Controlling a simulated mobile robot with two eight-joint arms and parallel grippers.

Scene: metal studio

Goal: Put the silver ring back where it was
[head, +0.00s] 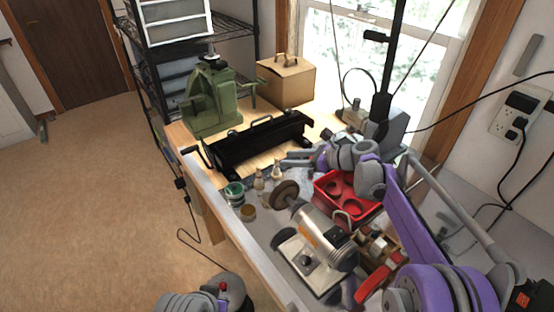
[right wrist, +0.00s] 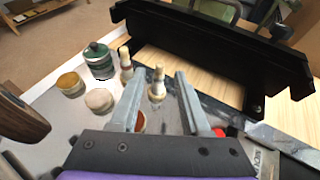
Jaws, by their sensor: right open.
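I cannot make out the silver ring in either view. My right gripper (head: 300,158) is open above the bench, between the black metal trough and the red tray. In the right wrist view its two grey fingers (right wrist: 160,105) stand apart. A small pale bottle with a wooden top (right wrist: 157,88) shows between them, beyond the tips; I see no contact. A round reddish-topped container (right wrist: 140,122) is partly hidden behind the left finger.
A green jar (head: 234,193), a tin (head: 248,213), and a bench polisher (head: 318,238) with a brown wheel crowd the front. The red tray (head: 330,201), black trough (head: 230,158) and green machine (head: 209,105) surround the work area.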

